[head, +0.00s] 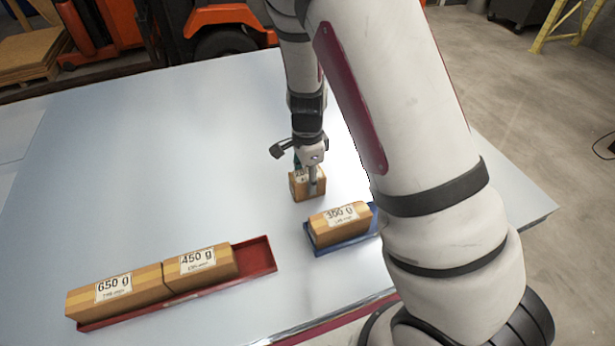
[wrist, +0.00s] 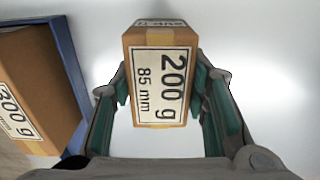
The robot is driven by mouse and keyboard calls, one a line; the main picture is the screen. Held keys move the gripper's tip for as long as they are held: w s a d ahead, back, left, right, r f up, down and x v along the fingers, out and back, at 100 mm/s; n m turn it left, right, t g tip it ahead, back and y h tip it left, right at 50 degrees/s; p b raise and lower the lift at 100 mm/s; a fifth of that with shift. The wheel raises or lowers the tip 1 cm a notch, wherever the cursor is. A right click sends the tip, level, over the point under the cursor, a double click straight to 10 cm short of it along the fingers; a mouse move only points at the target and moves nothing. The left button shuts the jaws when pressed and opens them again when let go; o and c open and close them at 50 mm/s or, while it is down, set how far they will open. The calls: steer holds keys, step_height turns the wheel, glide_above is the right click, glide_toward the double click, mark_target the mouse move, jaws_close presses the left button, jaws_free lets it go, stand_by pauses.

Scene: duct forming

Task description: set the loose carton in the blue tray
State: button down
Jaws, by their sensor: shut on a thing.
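The loose carton (head: 300,188) is a small brown box with a white label. In the wrist view the carton (wrist: 160,85) reads 200 g, 85 mm. My gripper (head: 310,176) is shut on it from above; in the wrist view the green-lined fingers of my gripper (wrist: 162,98) are on its two sides. I cannot tell whether its base touches the table. The blue tray (head: 345,245) lies just in front of it and holds a 300 g carton (head: 340,221). The tray's wall (wrist: 68,62) shows at left in the wrist view. My arm hides the tray's right end.
A red tray (head: 257,259) at front left holds a 650 g carton (head: 118,288) and a 450 g carton (head: 200,263), with bare room at its right end. The grey table (head: 170,150) is clear behind. An orange vehicle (head: 215,25) stands beyond the table.

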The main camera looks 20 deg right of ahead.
step_height(320, 180, up, 9)
steer(key=p, duration=0.6)
steer(key=shift+p, duration=0.3)
